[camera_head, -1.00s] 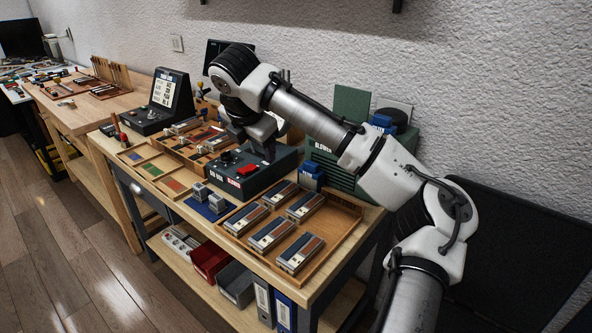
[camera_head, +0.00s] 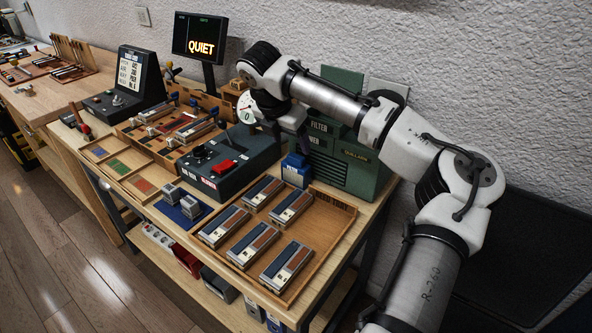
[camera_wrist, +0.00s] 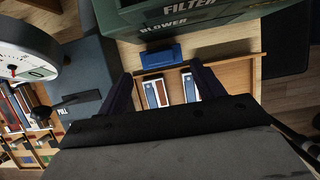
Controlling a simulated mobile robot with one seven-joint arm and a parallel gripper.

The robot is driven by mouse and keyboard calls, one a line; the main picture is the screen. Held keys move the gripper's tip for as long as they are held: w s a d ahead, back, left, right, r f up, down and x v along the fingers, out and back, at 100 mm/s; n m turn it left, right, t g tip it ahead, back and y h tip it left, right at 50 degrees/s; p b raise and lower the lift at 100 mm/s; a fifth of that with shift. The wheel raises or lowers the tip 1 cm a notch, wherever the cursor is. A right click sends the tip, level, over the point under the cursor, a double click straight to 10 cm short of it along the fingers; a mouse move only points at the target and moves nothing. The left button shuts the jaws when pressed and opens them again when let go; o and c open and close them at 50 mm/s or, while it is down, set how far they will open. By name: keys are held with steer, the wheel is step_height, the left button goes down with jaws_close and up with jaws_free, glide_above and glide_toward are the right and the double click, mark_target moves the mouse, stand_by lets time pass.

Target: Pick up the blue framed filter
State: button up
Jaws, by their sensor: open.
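A blue block (camera_head: 296,169) with pale lettering, which looks like the blue framed filter, stands on the bench at the front left of the green blower (camera_head: 350,165). It also shows in the wrist view as a blue piece (camera_wrist: 160,56) just in front of the blower, between and beyond my fingertips. My gripper (camera_head: 301,143) is above and close to this block, pointing down, open with nothing between its fingers. Its two dark fingers show in the wrist view (camera_wrist: 163,82). My arm hides part of the blower's top.
A wooden tray (camera_head: 335,235) with several brown-and-white pieces lies in front of the block. A dark control box (camera_head: 235,160) with a red button stands to its left. A round dial gauge (camera_head: 247,108) and a lit "QUIET" screen (camera_head: 201,37) are behind.

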mark_target(296, 156)
steer(key=shift+p+x, duration=0.6)
steer(key=shift+x, duration=2.3)
steer(key=c, duration=0.9)
